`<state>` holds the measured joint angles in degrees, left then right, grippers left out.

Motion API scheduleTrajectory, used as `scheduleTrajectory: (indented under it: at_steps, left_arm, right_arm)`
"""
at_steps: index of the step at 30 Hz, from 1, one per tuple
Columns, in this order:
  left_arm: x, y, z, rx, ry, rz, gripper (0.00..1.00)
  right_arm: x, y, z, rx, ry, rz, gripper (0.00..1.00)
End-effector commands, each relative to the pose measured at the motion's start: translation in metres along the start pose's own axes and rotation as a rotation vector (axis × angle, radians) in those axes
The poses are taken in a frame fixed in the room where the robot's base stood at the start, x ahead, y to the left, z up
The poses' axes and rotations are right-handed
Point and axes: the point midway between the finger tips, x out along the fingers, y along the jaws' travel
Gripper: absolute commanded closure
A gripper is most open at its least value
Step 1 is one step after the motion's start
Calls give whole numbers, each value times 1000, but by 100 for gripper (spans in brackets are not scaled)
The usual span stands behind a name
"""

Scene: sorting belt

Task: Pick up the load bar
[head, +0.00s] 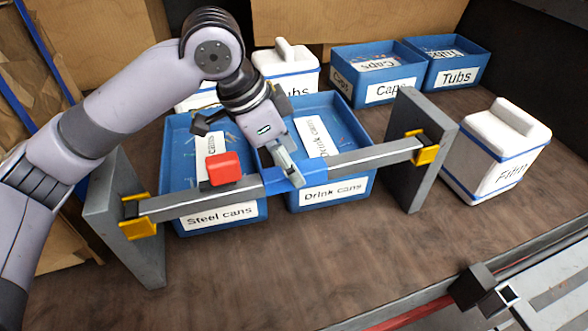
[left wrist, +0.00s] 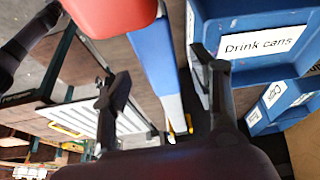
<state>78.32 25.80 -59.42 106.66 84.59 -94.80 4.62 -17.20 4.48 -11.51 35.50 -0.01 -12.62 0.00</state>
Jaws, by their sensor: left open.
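The load bar (head: 357,160) is a grey beam with a blue middle section (head: 294,176). Its ends rest in yellow brackets on two grey uprights. A red block (head: 223,169) sits on the bar, left of the blue section. My left gripper (head: 248,155) is open above the bar near the blue section; one finger overlaps that section in the head view. In the left wrist view, the blue section (left wrist: 153,55) passes between the spread fingers of the gripper (left wrist: 157,72), and the red block (left wrist: 108,14) is beside it. Contact cannot be told. My right gripper is not seen.
Blue bins labelled Steel cans (head: 222,217) and Drink cans (head: 330,191) stand behind and under the bar. The left upright (head: 125,220) and right upright (head: 420,150) flank it. A white Film container (head: 497,150) stands right. A conveyor edge (head: 400,317) crosses the lower right.

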Motion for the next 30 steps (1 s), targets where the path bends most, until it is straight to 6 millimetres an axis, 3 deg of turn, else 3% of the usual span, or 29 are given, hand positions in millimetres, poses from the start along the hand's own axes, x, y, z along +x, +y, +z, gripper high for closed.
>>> scheduleTrajectory:
  at_steps: [6, 13, 30]
  left_arm:
    - [23, 0, -1, 0, 0, 1, 45]
    - [25, 0, -1, 1, 1, 0, 45]
    - [24, 0, -1, 1, 1, 0, 82]
  right_arm:
    - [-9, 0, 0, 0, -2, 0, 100]
    - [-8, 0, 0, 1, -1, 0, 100]
    - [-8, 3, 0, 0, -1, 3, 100]
